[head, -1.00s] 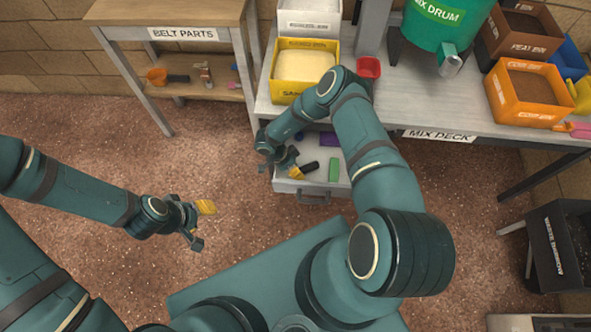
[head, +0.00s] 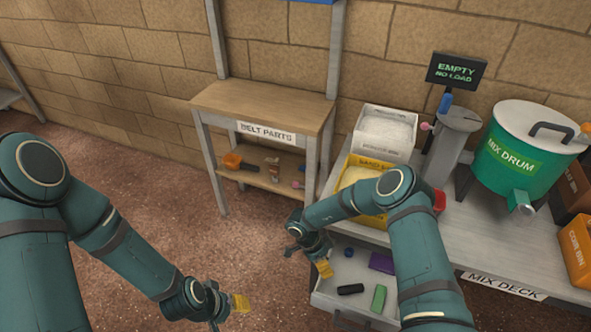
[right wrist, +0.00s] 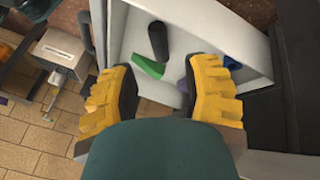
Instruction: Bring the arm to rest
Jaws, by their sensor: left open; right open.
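My right gripper (head: 318,258) is open and empty over the left part of an open drawer (head: 333,300) under the mix deck. In the right wrist view its two yellow fingers (right wrist: 166,95) stand apart, with the drawer's contents beyond them. My left gripper (head: 230,308) is open and empty at the lower left of the head view, over bare floor. Its fingertips are small there and partly turned away.
The drawer holds a black piece (head: 350,289), a green block (head: 379,298), a purple block (head: 382,262) and a blue piece (head: 348,252). The mix deck (head: 455,245) carries bins and a green mix drum (head: 510,150). The belt parts table (head: 260,100) stands behind. Floor between is clear.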

